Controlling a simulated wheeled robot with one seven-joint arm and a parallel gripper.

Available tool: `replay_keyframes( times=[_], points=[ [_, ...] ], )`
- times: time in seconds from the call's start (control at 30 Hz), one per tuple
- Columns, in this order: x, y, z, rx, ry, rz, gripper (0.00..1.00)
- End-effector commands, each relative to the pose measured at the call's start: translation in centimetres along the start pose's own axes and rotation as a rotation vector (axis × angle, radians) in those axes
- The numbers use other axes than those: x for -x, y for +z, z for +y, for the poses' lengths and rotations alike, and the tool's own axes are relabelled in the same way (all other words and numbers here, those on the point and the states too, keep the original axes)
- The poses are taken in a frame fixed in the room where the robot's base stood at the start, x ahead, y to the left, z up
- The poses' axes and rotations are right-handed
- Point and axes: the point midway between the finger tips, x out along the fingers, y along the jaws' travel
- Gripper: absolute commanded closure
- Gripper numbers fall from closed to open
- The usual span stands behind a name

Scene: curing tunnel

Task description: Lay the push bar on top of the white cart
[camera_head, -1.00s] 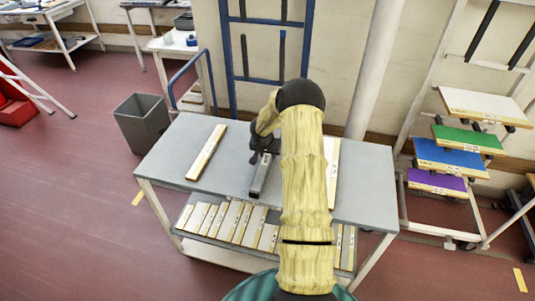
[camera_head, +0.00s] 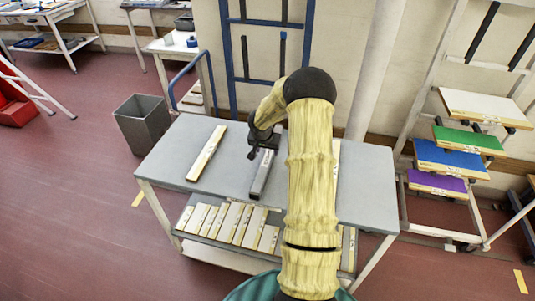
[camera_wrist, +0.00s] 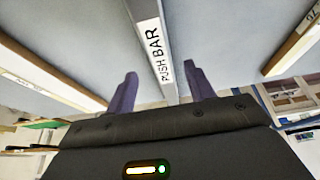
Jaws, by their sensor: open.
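The push bar (camera_head: 262,174) is a long grey bar lying on the grey table (camera_head: 225,180). In the wrist view the push bar (camera_wrist: 153,45) shows its "PUSH BAR" label and runs between the two fingers. My gripper (camera_head: 262,148) is at the bar's far end, and in the wrist view my gripper (camera_wrist: 161,88) is open with a finger on each side of the bar. Clear gaps show between the fingers and the bar. The white cart (camera_head: 172,46) with a blue handle stands behind the table at the upper left, with small items on top.
A wooden-edged bar (camera_head: 206,153) lies to the left on the table, and another (camera_head: 336,165) is partly behind my arm. Several bars fill the lower shelf. A grey bin (camera_head: 143,123) stands left of the table. A rack with coloured boards (camera_head: 450,156) stands right.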

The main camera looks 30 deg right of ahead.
Motion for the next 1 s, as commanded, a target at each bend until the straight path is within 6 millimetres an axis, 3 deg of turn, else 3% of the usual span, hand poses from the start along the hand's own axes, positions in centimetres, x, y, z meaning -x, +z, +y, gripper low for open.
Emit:
replay_keyframes(
  times=[0.1, 0.33, 1.0],
  points=[
    [2.7, -0.1, 0.0, -0.002, -0.001, 0.003, 0.47],
    [6.2, 0.0, 0.0, -0.001, 0.0, 0.0, 0.47],
    [6.9, 0.0, 0.0, 0.0, 0.0, 0.001, 0.47]
  ],
)
